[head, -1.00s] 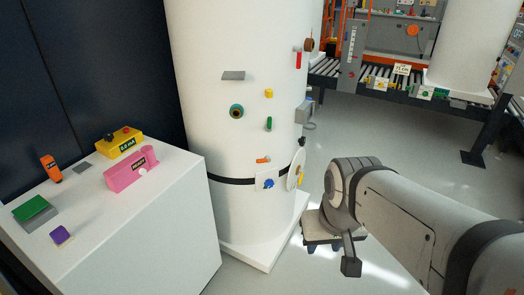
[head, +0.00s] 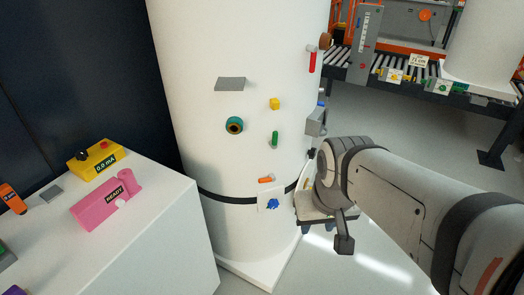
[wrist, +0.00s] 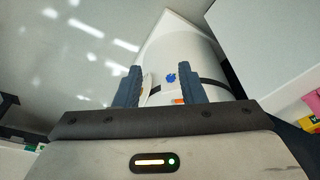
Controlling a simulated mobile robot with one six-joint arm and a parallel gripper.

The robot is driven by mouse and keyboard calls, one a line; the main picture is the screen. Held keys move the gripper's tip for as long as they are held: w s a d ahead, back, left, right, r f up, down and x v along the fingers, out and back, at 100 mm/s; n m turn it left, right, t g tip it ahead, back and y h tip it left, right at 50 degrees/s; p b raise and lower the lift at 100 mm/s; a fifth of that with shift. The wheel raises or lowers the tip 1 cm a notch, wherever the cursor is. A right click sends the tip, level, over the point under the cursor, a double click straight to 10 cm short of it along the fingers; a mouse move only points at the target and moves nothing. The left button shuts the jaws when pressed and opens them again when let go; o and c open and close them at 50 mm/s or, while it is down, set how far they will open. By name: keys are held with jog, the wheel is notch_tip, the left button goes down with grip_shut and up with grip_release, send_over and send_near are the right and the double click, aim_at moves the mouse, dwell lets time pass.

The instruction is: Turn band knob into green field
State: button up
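The band knob is a small blue knob (head: 272,204) on a white plate (head: 264,207), fixed at the black band (head: 235,200) around the lower white tank (head: 235,160). It also shows in the wrist view as a blue knob (wrist: 171,77), seen between and beyond my fingers. I cannot make out a green field beside it. My gripper (head: 317,229) is right of the knob in the head view, pointing downward and apart from it. In the wrist view my gripper (wrist: 160,72) has its two dark fingers spread, with nothing between them.
An orange lever (head: 265,180) sits just above the knob plate. A green handle (head: 275,139), yellow knob (head: 275,104) and grey shelf (head: 230,84) are higher on the tank. A white cabinet (head: 150,240) with a pink box (head: 103,207) stands left. Floor is clear at right.

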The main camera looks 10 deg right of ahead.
aim_at(275, 206)
jog(key=shift+s+a, duration=0.1)
jog(key=shift+a, duration=0.1)
jog(key=shift+o, duration=0.6)
jog(key=o, duration=0.4)
jog(key=w+d+f+t+b, duration=0.2)
jog(key=w+f+b, duration=0.4)
jog(key=w+f, duration=0.5)
jog(key=w+t, duration=0.1)
jog(key=w, duration=0.2)
jog(key=shift+n+h, duration=0.3)
jog(key=shift+h, duration=0.1)
jog(key=w+a+f+t+y+b, duration=0.1)
jog(key=w+f+t+b, duration=0.1)
jog(key=w+f+b, duration=0.2)
jog(key=w+a+f+n+t+y+b, duration=0.1)
jog(key=w+f+t+y+b, duration=0.1)
jog(key=w+f, duration=0.9)
jog(key=w+a+f+n+t+y+b, duration=0.1)
jog(key=w+f+t+b, duration=0.2)
jog(key=f, duration=1)
jog(key=shift+w+a+f+y+b, duration=0.15)
jog(key=shift+w+b, duration=0.3)
jog(key=shift+w, duration=0.4)
jog(key=shift+w+a+f+y+b, duration=0.1)
jog(key=shift+w+b, duration=0.4)
jog(key=shift+w, duration=0.4)
jog(key=shift+w+a+f+y+b, duration=0.15)
jog(key=shift+w+b, duration=0.3)
jog(key=shift+w, duration=0.4)
jog(key=shift+d, duration=0.15)
